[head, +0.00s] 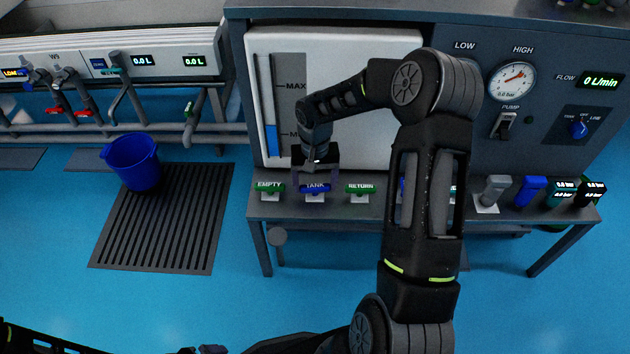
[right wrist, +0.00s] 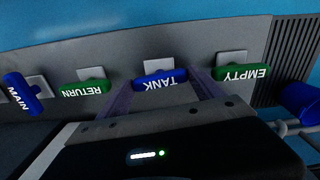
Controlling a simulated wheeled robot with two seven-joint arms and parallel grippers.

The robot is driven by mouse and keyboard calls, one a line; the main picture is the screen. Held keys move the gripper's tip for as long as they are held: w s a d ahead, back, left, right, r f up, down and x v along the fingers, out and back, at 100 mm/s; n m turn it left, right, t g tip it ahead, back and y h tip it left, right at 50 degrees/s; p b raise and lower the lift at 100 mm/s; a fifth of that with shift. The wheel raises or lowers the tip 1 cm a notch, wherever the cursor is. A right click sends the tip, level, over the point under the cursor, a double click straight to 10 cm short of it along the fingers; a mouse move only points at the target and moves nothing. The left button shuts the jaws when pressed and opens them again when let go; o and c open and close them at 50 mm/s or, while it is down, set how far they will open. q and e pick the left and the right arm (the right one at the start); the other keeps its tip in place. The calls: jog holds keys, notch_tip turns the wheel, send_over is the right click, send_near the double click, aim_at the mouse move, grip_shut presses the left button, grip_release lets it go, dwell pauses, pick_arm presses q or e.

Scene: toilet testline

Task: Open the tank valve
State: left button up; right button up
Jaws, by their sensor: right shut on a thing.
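The tank valve (head: 315,188) has a blue handle marked TANK, between the green EMPTY handle (head: 269,188) and the green RETURN handle (head: 361,189). It lies crosswise along the bench front. My right gripper (head: 315,182) reaches down over it from above, and its fingers are closed on the handle's two ends. In the right wrist view, the fingers straddle the blue TANK handle (right wrist: 160,78). In the head view, my left gripper cannot be made out; only dark parts of mine show at the lower left.
The tank gauge (head: 270,105) stands behind my right arm, with a low blue level. A MAIN handle (right wrist: 20,93) is left of RETURN in the right wrist view. A blue bucket (head: 133,160) stands on a floor grate (head: 165,220). The pressure gauge (head: 512,80) is at right.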

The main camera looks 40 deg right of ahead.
aim_at(315, 186)
jog(key=n+p, duration=0.2)
jog(key=n, duration=0.1)
jog(key=shift+r+n, duration=0.15)
jog(key=shift+n, duration=0.25)
jog(key=shift+n+p, duration=0.65)
jog(key=shift+n, duration=0.85)
jog(key=o, duration=1.4)
jog(key=shift+c, duration=0.2)
notch_tip(315, 186, up, 8)
jog(key=shift+f+p, duration=0.2)
jog(key=shift+p, duration=0.8)
